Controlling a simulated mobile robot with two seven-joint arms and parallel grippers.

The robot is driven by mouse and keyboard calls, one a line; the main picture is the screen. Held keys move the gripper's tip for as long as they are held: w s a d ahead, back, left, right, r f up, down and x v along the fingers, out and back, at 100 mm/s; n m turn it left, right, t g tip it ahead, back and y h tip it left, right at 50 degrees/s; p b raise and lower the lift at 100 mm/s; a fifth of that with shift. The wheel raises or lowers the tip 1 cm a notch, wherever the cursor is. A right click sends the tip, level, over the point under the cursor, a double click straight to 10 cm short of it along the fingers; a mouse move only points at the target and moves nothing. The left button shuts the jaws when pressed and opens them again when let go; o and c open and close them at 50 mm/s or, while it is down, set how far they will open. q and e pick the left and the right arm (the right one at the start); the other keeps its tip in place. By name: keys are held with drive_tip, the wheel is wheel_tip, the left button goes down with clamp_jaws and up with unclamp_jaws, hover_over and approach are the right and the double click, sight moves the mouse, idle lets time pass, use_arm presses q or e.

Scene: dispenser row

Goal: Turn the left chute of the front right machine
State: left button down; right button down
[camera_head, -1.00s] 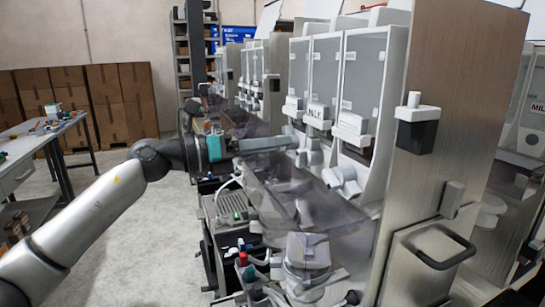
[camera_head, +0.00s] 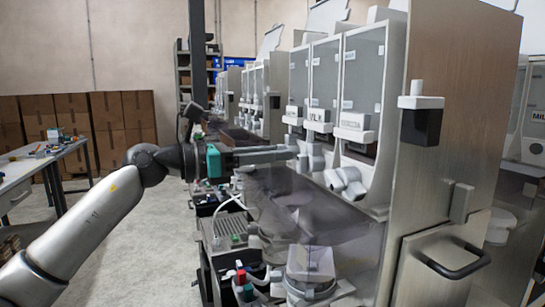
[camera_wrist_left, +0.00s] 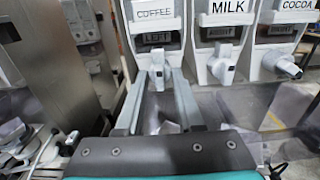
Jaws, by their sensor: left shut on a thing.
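The front right machine (camera_head: 343,20) has three clear canisters side by side above white chutes. In the left wrist view the canister fronts read COFFEE (camera_wrist_left: 153,14), MILK (camera_wrist_left: 229,7) and COCOA (camera_wrist_left: 296,5). The left chute (camera_wrist_left: 157,62), under COFFEE, sits between the fingers of my left gripper (camera_wrist_left: 157,88), which is shut on it. In the head view my left gripper (camera_head: 292,152) reaches in from the left, and its fingers hide part of that chute. The milk chute (camera_wrist_left: 221,68) and cocoa chute (camera_wrist_left: 284,65) are untouched. My right gripper is out of view.
A transparent panel (camera_head: 310,205) spans the space below the chutes. A tall panel with a handle (camera_head: 452,262) stands at the right. Farther machines (camera_head: 255,95) line the row behind. A worktable (camera_head: 40,165) and cardboard boxes (camera_head: 70,110) are at the left, with open floor between.

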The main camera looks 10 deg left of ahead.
use_arm(q)
drive_tip(key=c, duration=0.9)
unclamp_jaws()
drive_tip(key=b+v, duration=0.3)
drive_tip(key=v, duration=1.2)
drive_tip(key=shift+s+a+b, duration=0.1)
drive_tip(key=shift+b, duration=0.2)
